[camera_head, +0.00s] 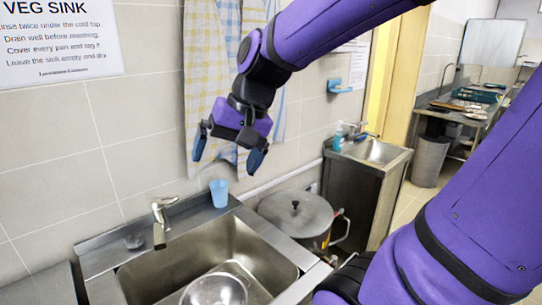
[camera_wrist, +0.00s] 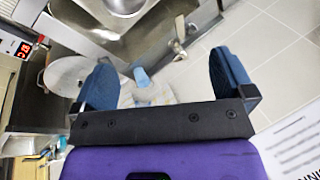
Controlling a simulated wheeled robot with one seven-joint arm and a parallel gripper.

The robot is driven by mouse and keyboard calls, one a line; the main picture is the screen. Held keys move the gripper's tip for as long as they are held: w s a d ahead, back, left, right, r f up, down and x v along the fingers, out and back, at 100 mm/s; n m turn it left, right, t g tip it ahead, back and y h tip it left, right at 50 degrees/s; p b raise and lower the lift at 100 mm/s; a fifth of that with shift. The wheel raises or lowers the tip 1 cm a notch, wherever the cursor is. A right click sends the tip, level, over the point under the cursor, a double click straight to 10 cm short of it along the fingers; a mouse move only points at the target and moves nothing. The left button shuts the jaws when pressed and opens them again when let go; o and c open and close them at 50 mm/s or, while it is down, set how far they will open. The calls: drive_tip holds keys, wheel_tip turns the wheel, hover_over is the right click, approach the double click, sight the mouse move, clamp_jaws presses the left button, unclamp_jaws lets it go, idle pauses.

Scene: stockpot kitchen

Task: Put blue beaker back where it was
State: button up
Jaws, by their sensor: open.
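The blue beaker (camera_head: 219,192) stands upright on the back ledge of the steel sink (camera_head: 135,238), near its right corner. It also shows in the wrist view (camera_wrist: 141,76), between my fingers in the picture and beyond them. My gripper (camera_head: 228,152) is open and empty, in the air above the beaker and in front of the hanging towels. Its two blue fingers (camera_wrist: 164,80) are wide apart in the wrist view. I see no contact between the fingers and the beaker.
A tap (camera_head: 161,212) stands left of the beaker, and a lidded stockpot (camera_head: 296,213) is to its right. A metal bowl (camera_head: 214,291) sits in the basin. Checked towels (camera_head: 205,60) hang on the tiled wall behind. A small hand basin (camera_head: 378,151) stands further right.

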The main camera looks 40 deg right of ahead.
drive_tip(key=s+d+r+n+t+h, duration=0.1)
drive_tip(key=s+d+n+t+h, duration=0.1)
drive_tip(key=s, duration=0.7)
drive_tip(key=n+h, duration=0.1)
drive_tip(key=n, duration=0.1)
drive_tip(key=shift+d+r+n+h, duration=0.3)
drive_tip(key=shift+r, duration=0.1)
drive_tip(key=shift+w, duration=0.1)
drive_tip(key=shift+c, duration=0.2)
